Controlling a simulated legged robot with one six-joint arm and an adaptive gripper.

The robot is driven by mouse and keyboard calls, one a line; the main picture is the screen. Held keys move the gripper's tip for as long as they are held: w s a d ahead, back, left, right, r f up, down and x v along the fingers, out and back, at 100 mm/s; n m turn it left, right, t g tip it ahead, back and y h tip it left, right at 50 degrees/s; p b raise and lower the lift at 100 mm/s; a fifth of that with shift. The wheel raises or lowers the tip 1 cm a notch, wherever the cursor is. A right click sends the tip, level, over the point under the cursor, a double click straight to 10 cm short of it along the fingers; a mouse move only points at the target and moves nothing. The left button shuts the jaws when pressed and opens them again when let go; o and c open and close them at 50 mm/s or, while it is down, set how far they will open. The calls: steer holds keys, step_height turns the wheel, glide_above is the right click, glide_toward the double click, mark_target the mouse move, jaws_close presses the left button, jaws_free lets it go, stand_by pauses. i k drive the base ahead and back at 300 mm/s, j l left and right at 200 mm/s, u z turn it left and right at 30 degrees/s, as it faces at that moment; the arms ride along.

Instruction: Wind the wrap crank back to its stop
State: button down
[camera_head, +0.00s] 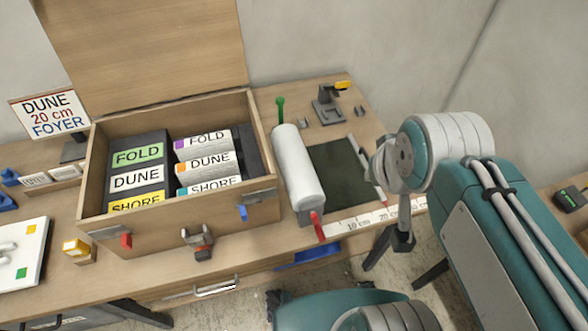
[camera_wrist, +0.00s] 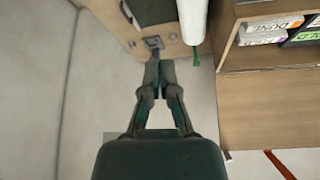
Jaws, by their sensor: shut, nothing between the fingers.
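The wrap station holds a white roll (camera_head: 300,168) lying front to back on the bench, right of the open wooden box. A red handle (camera_head: 317,226) stands at its near end and a green handle (camera_head: 281,110) at its far end. I cannot tell for sure which one is the wrap crank. In the wrist view the roll (camera_wrist: 193,20) is at the top, with the green handle (camera_wrist: 195,57) below it. My gripper (camera_wrist: 157,63) is shut and empty, apart from the green handle and to its left. In the head view I cannot make out its fingertips.
A wooden box (camera_head: 262,207) with labelled packs and a raised lid (camera_head: 150,45) is left of the roll. A dark panel (camera_head: 340,170) and a ruler strip (camera_head: 360,222) lie right of it. A small dark bracket (camera_head: 326,108) stands at the back. A sign (camera_head: 50,115) is far left.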

mark_target(303, 186)
steer(key=k+l+u, duration=0.1)
steer(key=k+u, duration=0.25)
steer(key=k, duration=0.65)
